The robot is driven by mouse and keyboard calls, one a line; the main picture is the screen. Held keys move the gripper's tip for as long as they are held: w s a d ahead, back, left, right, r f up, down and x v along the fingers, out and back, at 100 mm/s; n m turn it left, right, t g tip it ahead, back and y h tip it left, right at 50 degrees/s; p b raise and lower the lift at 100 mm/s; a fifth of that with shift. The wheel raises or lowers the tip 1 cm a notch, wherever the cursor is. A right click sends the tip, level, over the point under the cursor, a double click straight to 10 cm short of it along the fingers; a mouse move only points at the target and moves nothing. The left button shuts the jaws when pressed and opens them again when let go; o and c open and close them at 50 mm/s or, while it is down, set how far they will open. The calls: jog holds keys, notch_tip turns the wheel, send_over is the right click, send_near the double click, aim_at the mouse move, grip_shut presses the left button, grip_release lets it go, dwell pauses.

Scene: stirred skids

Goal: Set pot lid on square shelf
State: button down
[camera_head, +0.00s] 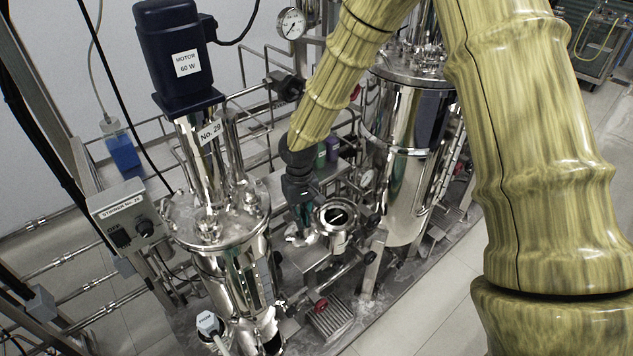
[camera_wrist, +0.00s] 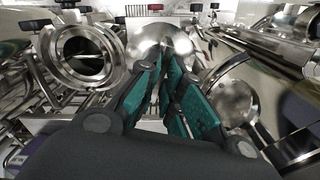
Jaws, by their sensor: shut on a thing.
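My gripper (camera_head: 298,224) points down between the two steel vessels in the head view. In the wrist view its teal-padded fingers (camera_wrist: 170,62) close together on the edge of a shiny domed steel piece, which I take as the pot lid (camera_wrist: 160,38). In the head view only a small bright part of the lid (camera_head: 298,239) shows below the fingers. A flat square steel plate, likely the square shelf (camera_head: 308,257), lies just below it. I cannot tell whether the lid touches the plate.
A round flanged port (camera_head: 336,219) stands close to the right of my gripper. The motor-topped vessel (camera_head: 230,250) is at left and a larger tank (camera_head: 400,165) at right. Pipes and rails crowd the space. Open tiled floor (camera_head: 430,320) lies at front right.

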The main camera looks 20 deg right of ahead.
jog(key=shift+w+d+r+n, duration=0.1)
jog(key=shift+w+r+n, duration=0.05)
jog(key=shift+w+n, duration=0.35)
jog(key=shift+w+r+n, duration=0.1)
jog(key=shift+r+n, duration=0.05)
jog(key=shift+n, duration=0.45)
jog(key=n, duration=0.1)
jog(key=d+n+p, duration=0.1)
jog(key=n, duration=0.1)
jog(key=shift+r, duration=0.4)
jog(key=n, duration=0.1)
jog(key=d+n, duration=0.1)
jog(key=n, duration=0.2)
jog(key=shift+w+d+p, duration=0.15)
jog(key=shift+w+p, duration=0.15)
jog(key=shift+w, duration=0.05)
jog(key=n, duration=0.3)
jog(key=d+r+n, duration=0.1)
jog(key=shift+w+n+p, duration=0.1)
jog(key=shift+n+p, duration=0.2)
jog(key=shift+p, duration=0.05)
jog(key=d+n, duration=0.1)
jog(key=n, duration=0.3)
jog(key=w+d+n+p, duration=0.1)
jog(key=n, duration=0.3)
jog(key=d+r+n, duration=0.1)
jog(key=n, duration=0.3)
jog(key=shift+w+d+n+p, duration=0.15)
jog(key=shift+d+n+p, duration=0.15)
jog(key=shift+p, duration=0.1)
